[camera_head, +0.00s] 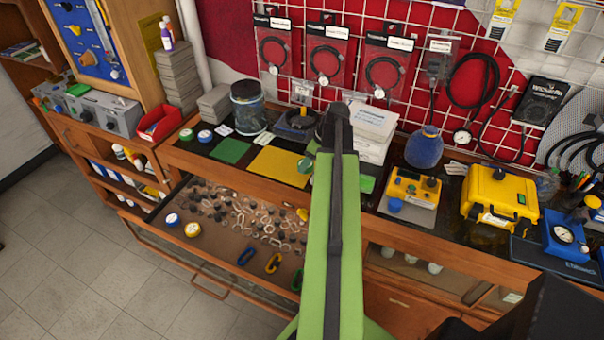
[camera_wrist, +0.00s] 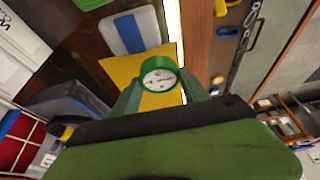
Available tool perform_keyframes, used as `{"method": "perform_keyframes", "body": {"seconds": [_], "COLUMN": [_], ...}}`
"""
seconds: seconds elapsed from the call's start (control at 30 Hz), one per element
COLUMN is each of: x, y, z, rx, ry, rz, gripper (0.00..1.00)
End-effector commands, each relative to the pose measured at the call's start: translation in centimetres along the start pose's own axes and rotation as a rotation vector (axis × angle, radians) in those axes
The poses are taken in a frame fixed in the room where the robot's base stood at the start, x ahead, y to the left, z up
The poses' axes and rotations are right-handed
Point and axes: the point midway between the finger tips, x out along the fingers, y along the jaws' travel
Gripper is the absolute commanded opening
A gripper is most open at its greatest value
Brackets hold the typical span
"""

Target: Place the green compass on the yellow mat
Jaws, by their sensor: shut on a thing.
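The green compass (camera_wrist: 159,76), round with a white dial, is between the fingers of my gripper (camera_wrist: 160,84) in the wrist view. My gripper is shut on it. The yellow mat (camera_wrist: 121,68) shows behind the compass in that view, and I cannot tell whether they touch. In the head view the yellow mat (camera_head: 274,161) lies flat on the dark bench top, just left of my arm. My green arm hides most of the gripper there. A small green piece shows at the mat's right edge, and I cannot tell if it is the compass or a finger.
A green mat (camera_head: 230,151) lies left of the yellow mat. Two round compasses (camera_head: 205,136) sit farther left. An open drawer (camera_head: 150,213) with carabiners juts out below. A yellow device (camera_head: 411,189) stands to the right.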

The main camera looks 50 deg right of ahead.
Motion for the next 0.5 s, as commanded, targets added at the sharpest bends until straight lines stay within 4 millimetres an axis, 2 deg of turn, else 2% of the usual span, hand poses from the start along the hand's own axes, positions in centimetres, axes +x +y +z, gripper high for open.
{"method": "perform_keyframes", "body": {"seconds": [0.03, 0.23, 0.37, 0.5], "x": [1.6, 2.6, 2.8, 5.0], "y": [0.6, 1.0, 1.0, 1.0], "z": [-0.6, -1.8, -1.7, -0.8], "rx": [-0.003, -0.001, 0.000, 0.000], "ry": [0.000, 0.001, 0.001, 0.000], "rz": [-0.001, 0.000, 0.001, 0.000], "gripper": [0.12, 0.12, 0.12, 0.12]}}
